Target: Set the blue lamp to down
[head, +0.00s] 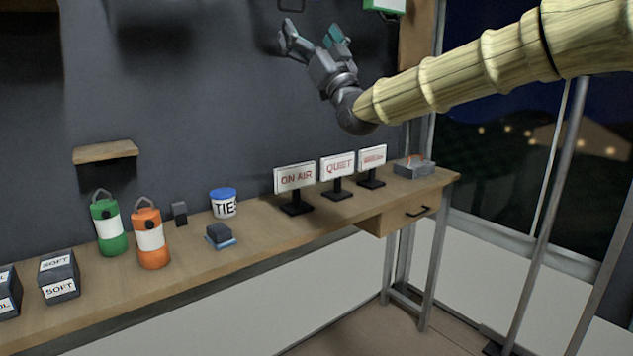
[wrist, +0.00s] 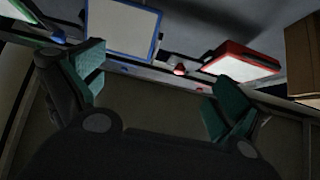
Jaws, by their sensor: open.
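The blue lamp (wrist: 123,27) is a pale panel in a blue frame, at the upper left of the wrist view, cut by its top edge. It hangs beyond my gripper's fingertips, apart from them. I cannot pick it out in the head view. I cannot tell which way it is set. My gripper (head: 311,38) is open and empty, raised high above the bench and pointing up in the head view. Its two teal-padded fingers also show spread apart in the wrist view (wrist: 155,92).
A red-framed lamp (wrist: 243,64) and a green-framed lamp (wrist: 14,12) flank the blue one. The bench (head: 258,235) below holds several signs, an orange canister (head: 150,240), a green canister (head: 109,228) and a TIE tub (head: 223,203). A small shelf (head: 105,152) juts from the wall.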

